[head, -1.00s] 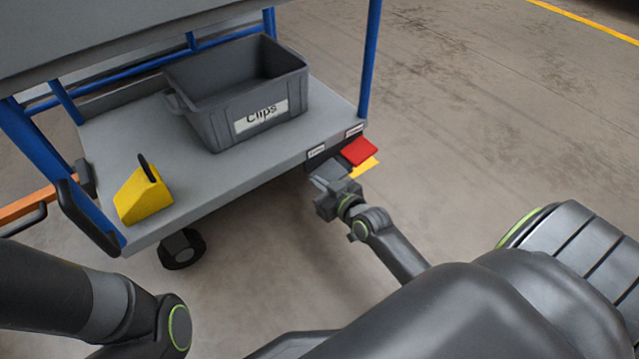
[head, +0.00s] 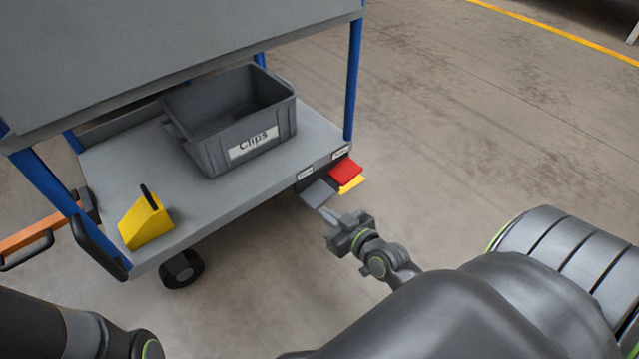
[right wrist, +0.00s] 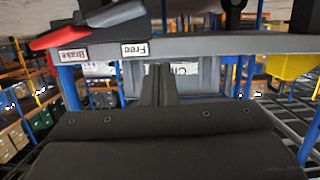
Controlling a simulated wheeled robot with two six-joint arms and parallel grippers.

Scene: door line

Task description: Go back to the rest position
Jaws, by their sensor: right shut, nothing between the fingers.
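My right gripper (head: 329,217) is shut and empty in the head view, just in front of the cart's near right corner. It is apart from the grey pedal (head: 318,192) and the red pedal (head: 346,171) there. In the right wrist view my closed fingers (right wrist: 158,84) point at the shelf edge, with the "Free" label (right wrist: 136,50) and "Brake" label (right wrist: 73,56) above them. My left arm shows at the lower left of the head view, but its gripper is out of the picture.
The cart's lower shelf (head: 120,165) carries a grey "Clips" bin (head: 243,148) and a yellow wedge (head: 146,220) with a black handle. An orange bar (head: 36,233) and a black caster (head: 181,269) are at its left. The floor to the right (head: 480,130) is clear.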

